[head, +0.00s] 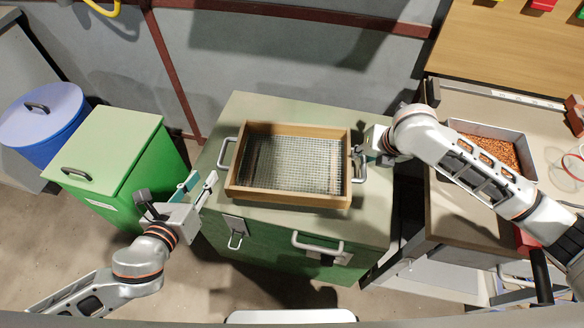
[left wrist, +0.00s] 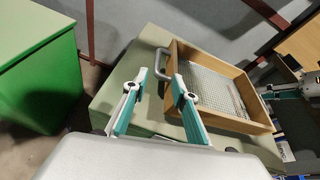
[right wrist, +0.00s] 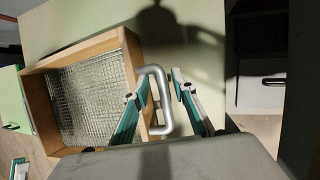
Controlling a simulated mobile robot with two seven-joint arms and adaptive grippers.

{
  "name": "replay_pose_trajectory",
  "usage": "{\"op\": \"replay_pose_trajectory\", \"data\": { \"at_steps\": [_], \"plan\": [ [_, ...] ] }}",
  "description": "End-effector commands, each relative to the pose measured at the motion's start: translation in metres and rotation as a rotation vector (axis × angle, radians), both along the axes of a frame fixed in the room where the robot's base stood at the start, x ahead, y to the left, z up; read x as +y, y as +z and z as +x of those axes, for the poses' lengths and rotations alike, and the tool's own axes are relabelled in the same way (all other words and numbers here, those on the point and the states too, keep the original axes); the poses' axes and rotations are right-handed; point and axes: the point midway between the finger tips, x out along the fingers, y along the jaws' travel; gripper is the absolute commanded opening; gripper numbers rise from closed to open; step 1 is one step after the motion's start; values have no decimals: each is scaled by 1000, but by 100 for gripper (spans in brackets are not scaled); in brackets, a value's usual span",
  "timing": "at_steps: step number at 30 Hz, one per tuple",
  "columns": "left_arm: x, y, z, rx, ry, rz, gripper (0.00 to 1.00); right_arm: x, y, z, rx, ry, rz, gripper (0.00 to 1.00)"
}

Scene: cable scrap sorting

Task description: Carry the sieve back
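The sieve (head: 288,198) is a wooden frame with a wire mesh bottom and a metal handle at each end. It sits flat on top of the green cabinet (head: 372,225). My right gripper (head: 366,155) is at the right handle (right wrist: 168,100); in the right wrist view its fingers are open, with the handle's bar between them. Whether they touch it I cannot tell. My left gripper (head: 202,186) is open and empty, left of and in front of the sieve. In the left wrist view the left handle (left wrist: 161,64) lies just beyond its fingertips.
A green bin (head: 125,150) and a blue round bin (head: 45,118) stand at the left. At the right, a workbench (head: 445,215) holds a metal tray (head: 524,150) of copper-coloured bits. A grey wall (head: 290,60) with a dark red rail is behind the cabinet.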

Motion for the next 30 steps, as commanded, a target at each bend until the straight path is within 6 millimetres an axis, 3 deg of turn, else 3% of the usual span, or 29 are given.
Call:
{"op": "replay_pose_trajectory", "data": {
  "at_steps": [7,21,30],
  "plan": [
    [2,4,-8,0,1,1,27,-1,10,-4,-2,1,0,26],
    [2,4,-8,-1,1,1,27,-13,88,-40,-3,1,-1,26],
    [2,3,-8,0,1,0,27,-16,108,-50,0,1,0,26]
  ]
}}
